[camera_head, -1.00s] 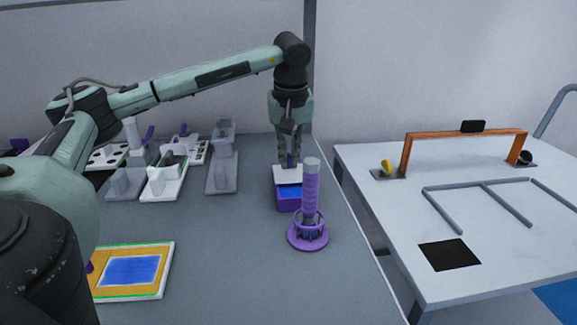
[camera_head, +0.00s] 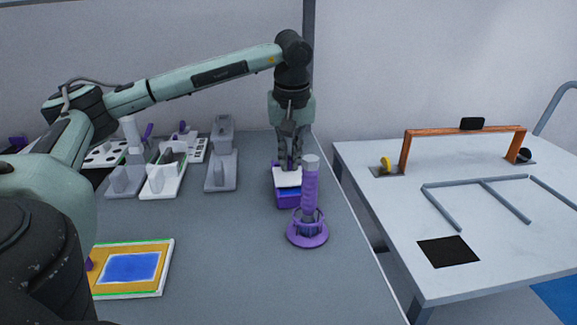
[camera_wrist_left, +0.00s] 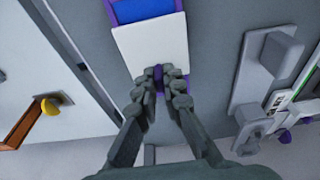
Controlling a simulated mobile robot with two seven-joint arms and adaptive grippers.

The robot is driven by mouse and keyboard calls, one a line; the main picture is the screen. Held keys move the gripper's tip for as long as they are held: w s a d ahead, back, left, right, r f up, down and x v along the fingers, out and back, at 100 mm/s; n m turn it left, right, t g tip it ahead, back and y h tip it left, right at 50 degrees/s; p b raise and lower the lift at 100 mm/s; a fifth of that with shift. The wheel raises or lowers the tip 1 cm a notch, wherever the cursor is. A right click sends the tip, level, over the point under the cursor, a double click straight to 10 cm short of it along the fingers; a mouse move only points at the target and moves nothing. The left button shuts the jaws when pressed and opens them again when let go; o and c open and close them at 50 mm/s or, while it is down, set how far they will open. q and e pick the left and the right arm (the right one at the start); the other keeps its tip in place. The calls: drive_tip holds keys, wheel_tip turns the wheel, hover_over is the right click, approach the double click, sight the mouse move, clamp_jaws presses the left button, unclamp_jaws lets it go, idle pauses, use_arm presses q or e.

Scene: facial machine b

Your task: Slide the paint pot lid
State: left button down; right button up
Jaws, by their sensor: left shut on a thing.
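The paint pot (camera_head: 287,201) is a purple box on the grey table, with blue paint (camera_head: 290,190) showing in a narrow strip at its near side. The white lid (camera_head: 287,177) lies over most of its top. In the left wrist view the lid (camera_wrist_left: 150,45) covers the middle of the pot, with blue paint (camera_wrist_left: 142,9) beyond it. My left gripper (camera_head: 289,165) is shut on the lid's small purple knob (camera_wrist_left: 158,75). My right gripper is not in view.
A purple upright tool in a round stand (camera_head: 308,236) is close in front of the pot. A framed blue panel (camera_head: 131,269) lies at the near left. Grey and white holders (camera_head: 221,170) stand left of the pot. A second table (camera_head: 500,255) is on the right.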

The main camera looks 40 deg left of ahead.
sight(291, 176)
use_arm(q)
drive_tip(key=shift+s+d+f, duration=0.2)
drive_tip(key=shift+d+f, duration=0.15)
drive_tip(key=shift+f, duration=0.3)
drive_tip(key=shift+s+d, duration=0.8)
drive_tip(key=shift+d, duration=0.15)
drive_tip(key=c, duration=1.8)
unclamp_jaws()
drive_tip(key=shift+w, duration=0.1)
drive_tip(key=shift+a, duration=0.15)
drive_tip(key=shift+r, duration=0.1)
drive_tip(key=shift+w+a+r+p, duration=0.1)
drive_tip(key=shift+a+r+p, duration=0.05)
drive_tip(key=shift+r+p, duration=2.1)
drive_tip(key=shift+r+b, duration=0.25)
drive_tip(key=shift+b, duration=0.05)
